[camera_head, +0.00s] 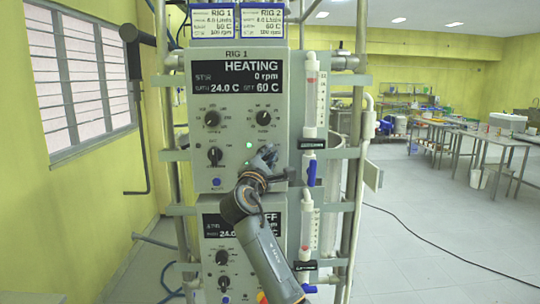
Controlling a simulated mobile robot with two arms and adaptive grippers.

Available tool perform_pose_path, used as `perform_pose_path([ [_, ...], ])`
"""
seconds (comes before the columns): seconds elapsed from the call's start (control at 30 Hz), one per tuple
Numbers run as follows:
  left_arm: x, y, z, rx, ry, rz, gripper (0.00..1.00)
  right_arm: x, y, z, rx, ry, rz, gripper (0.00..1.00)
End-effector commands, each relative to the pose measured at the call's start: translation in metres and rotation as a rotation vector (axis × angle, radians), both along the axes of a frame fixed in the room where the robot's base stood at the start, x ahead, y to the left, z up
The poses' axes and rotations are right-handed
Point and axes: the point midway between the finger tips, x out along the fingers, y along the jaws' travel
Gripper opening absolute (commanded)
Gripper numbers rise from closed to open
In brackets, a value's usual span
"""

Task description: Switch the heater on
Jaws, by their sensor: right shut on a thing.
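The upper control panel, labelled RIG 1 (203,90), is a grey box on a metal frame. Its display (238,76) reads HEATING, 0 rpm, 24.0 C and a set value of 60 C. A green lamp (249,145) is lit on the panel's lower right. My right gripper (266,157) is at the panel's lower right, just below and right of this lamp. It is shut on what seems to be the heater knob, which the fingers hide. Another knob (215,155) shows at the lower left. My left gripper is not in view.
A second panel (207,220) sits below, partly covered by my right arm. Glass tubes with blue valves (312,172) stand close to the right of the panels. Lab tables (485,140) stand farther right. A cable (425,241) lies on the otherwise open floor.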

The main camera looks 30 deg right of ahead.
Motion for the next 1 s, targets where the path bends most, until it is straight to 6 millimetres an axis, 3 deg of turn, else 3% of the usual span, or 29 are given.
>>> perform_pose_path([
  [0.03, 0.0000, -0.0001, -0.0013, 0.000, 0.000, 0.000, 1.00, 0.0038, 0.0034, -0.0107, 0.029, 0.007, 0.007, 0.00],
  [0.77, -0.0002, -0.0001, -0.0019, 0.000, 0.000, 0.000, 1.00, 0.0031, 0.0025, -0.0107, 0.102, -0.040, 0.007, 0.00],
  [0.8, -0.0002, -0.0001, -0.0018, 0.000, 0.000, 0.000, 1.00, 0.0031, 0.0025, -0.0107, 0.102, -0.040, 0.007, 0.20],
  [0.9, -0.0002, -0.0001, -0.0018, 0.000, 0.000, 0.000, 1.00, 0.0030, 0.0024, -0.0100, 0.101, -0.041, 0.007, 0.39],
  [1.0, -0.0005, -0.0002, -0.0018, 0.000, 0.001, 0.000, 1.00, 0.0026, 0.0021, -0.0084, 0.099, -0.044, 0.006, 0.39],
])
